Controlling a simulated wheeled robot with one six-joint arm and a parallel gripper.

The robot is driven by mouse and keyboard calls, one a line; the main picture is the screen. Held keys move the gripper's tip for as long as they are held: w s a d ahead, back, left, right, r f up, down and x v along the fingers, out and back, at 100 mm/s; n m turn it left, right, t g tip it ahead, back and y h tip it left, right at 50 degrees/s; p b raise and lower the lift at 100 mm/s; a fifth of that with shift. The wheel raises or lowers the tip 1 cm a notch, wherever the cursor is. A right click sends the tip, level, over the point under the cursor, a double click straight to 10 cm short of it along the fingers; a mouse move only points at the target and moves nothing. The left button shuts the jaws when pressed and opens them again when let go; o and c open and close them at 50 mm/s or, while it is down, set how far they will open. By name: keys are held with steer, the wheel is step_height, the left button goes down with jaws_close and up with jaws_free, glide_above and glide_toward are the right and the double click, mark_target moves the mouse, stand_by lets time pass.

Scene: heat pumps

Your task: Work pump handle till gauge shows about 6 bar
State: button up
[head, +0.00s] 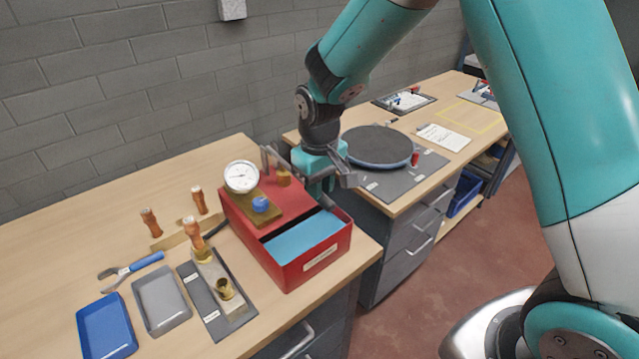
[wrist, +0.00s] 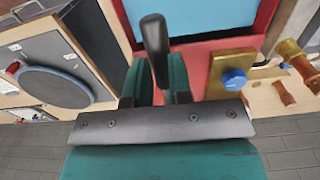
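The red test pump (head: 285,272) stands on the near bench with blue water in its open tank (head: 303,238). Its round white gauge (head: 241,176) faces the head camera; the needle is too small to read surely. A blue knob (head: 261,204) sits on the brass block in front of the gauge and also shows in the wrist view (wrist: 234,78). My gripper (head: 322,190) is at the pump's right rear side. In the wrist view, the black pump handle (wrist: 154,40) lies between my teal fingers, which appear closed on it. The head view mostly hides the handle.
Left of the pump are a dark mat with a brass fitting (head: 224,289), a grey tray (head: 160,299), a blue tray (head: 106,326), pliers (head: 131,268) and wooden-handled tools (head: 199,200). A second bench with a dark round plate (head: 376,146) stands behind my gripper.

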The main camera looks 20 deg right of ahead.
steer(key=shift+f, duration=0.45)
steer(key=shift+r, duration=0.1)
step_height(320, 180, up, 12)
steer(key=p, duration=0.9)
stand_by(1.0)
